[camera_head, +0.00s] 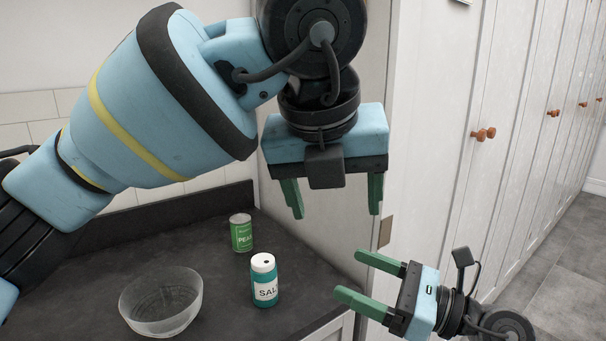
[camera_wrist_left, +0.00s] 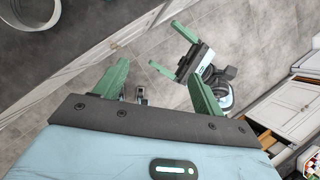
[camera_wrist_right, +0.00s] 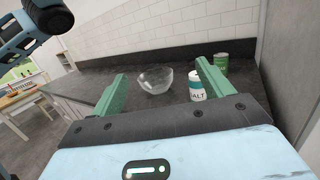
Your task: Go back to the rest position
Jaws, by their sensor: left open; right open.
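My left gripper (camera_head: 334,196) hangs fingers-down at the upper middle of the head view, in front of the pale cabinet side. Its green fingers are apart with nothing between them. In the left wrist view its fingers (camera_wrist_left: 155,85) point over the grey floor. My right gripper (camera_head: 350,275) is lower right in the head view, with its fingers spread and pointing left towards the counter. It is empty. In the right wrist view its fingers (camera_wrist_right: 160,92) frame the counter, and it also shows in the left wrist view (camera_wrist_left: 165,50).
A dark counter (camera_head: 110,255) at the left holds a clear glass bowl (camera_head: 162,302), a teal salt container (camera_head: 264,280) and a green can (camera_head: 241,233), all upright. White cabinet doors (camera_head: 510,140) with knobs line the right. Grey floor (camera_head: 565,270) is open at lower right.

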